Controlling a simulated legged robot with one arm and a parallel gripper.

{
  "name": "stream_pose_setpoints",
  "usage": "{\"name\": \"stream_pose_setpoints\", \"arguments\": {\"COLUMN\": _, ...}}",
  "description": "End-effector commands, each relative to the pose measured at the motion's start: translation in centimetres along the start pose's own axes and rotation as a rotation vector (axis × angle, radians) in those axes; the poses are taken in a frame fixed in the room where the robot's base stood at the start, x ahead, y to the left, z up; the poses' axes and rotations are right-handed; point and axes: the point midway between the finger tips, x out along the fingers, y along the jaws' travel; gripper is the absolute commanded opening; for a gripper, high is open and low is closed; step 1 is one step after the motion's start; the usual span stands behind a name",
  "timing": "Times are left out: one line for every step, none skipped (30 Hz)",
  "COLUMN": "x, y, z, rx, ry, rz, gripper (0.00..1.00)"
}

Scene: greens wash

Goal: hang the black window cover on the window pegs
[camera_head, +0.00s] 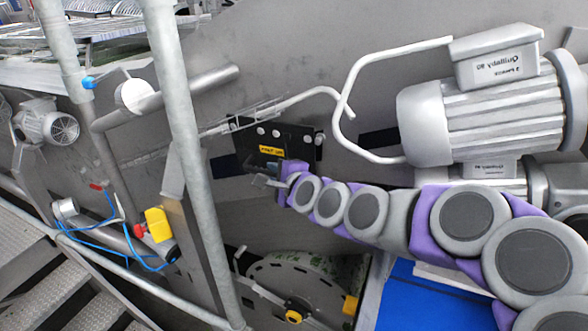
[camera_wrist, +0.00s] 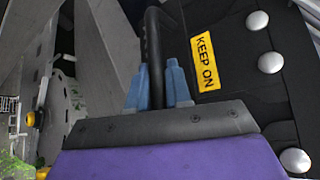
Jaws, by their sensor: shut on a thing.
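The black window cover (camera_head: 296,153) is at the grey machine wall in the middle of the head view, tilted in the picture. Its yellow "KEEP ON" label also shows on the cover in the wrist view (camera_wrist: 230,85). My gripper (camera_head: 265,178) is at the cover's lower left; in the wrist view its blue fingers (camera_wrist: 157,84) are shut on the cover's black bar handle. Several pale round peg heads (camera_head: 261,131) show along the cover's upper part, and large at right in the wrist view (camera_wrist: 270,63). I cannot tell whether the cover hangs on them.
A grey motor (camera_head: 485,115) with a bent white pipe (camera_head: 350,75) stands right of the cover. A thick pipe post (camera_head: 187,150) rises to its left. A round wheel-like hatch (camera_head: 295,285) sits below. Metal stairs (camera_head: 60,290) are at lower left.

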Motion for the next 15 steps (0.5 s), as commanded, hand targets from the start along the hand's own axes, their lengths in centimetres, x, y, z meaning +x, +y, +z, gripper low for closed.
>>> {"name": "stream_pose_setpoints", "arguments": {"x": 0.0, "y": 0.0, "z": -0.1, "rx": 0.001, "ry": 0.000, "rz": 0.000, "gripper": 0.00}}
{"name": "stream_pose_setpoints", "arguments": {"x": -0.1, "y": -0.1, "z": -0.2, "rx": 0.002, "ry": 0.000, "rz": -0.001, "gripper": 0.00}}
{"name": "stream_pose_setpoints", "arguments": {"x": -0.3, "y": -0.2, "z": -0.5, "rx": 0.004, "ry": 0.000, "rz": -0.002, "gripper": 0.00}}
{"name": "stream_pose_setpoints", "arguments": {"x": -0.5, "y": -0.3, "z": -0.8, "rx": 0.005, "ry": 0.000, "rz": -0.003, "gripper": 0.00}}
{"name": "stream_pose_setpoints", "arguments": {"x": -0.8, "y": -0.4, "z": -1.1, "rx": 0.007, "ry": 0.000, "rz": -0.005, "gripper": 0.00}}
{"name": "stream_pose_setpoints", "arguments": {"x": -1.1, "y": -0.5, "z": -1.4, "rx": 0.011, "ry": -0.001, "rz": -0.007, "gripper": 0.00}}
{"name": "stream_pose_setpoints", "arguments": {"x": -1.3, "y": -0.5, "z": -1.6, "rx": 0.013, "ry": -0.002, "rz": -0.008, "gripper": 0.00}}
{"name": "stream_pose_setpoints", "arguments": {"x": -1.6, "y": -0.6, "z": -1.9, "rx": 0.014, "ry": -0.002, "rz": -0.009, "gripper": 0.00}}
{"name": "stream_pose_setpoints", "arguments": {"x": -1.8, "y": -0.7, "z": -2.2, "rx": 0.015, "ry": -0.004, "rz": -0.010, "gripper": 0.00}}
{"name": "stream_pose_setpoints", "arguments": {"x": -2.0, "y": -0.8, "z": -2.5, "rx": 0.017, "ry": -0.005, "rz": -0.011, "gripper": 0.00}}
{"name": "stream_pose_setpoints", "arguments": {"x": -2.2, "y": -0.8, "z": -2.8, "rx": 0.020, "ry": -0.005, "rz": -0.012, "gripper": 0.00}}
{"name": "stream_pose_setpoints", "arguments": {"x": -2.3, "y": -0.9, "z": -3.0, "rx": 0.024, "ry": -0.005, "rz": -0.013, "gripper": 0.00}}
{"name": "stream_pose_setpoints", "arguments": {"x": -2.4, "y": -0.9, "z": -3.2, "rx": 0.025, "ry": -0.006, "rz": -0.013, "gripper": 0.00}}
{"name": "stream_pose_setpoints", "arguments": {"x": -2.4, "y": -0.9, "z": -3.3, "rx": 0.026, "ry": -0.006, "rz": -0.012, "gripper": 0.00}}
{"name": "stream_pose_setpoints", "arguments": {"x": -2.3, "y": -0.9, "z": -3.3, "rx": 0.028, "ry": -0.005, "rz": -0.011, "gripper": 0.00}}
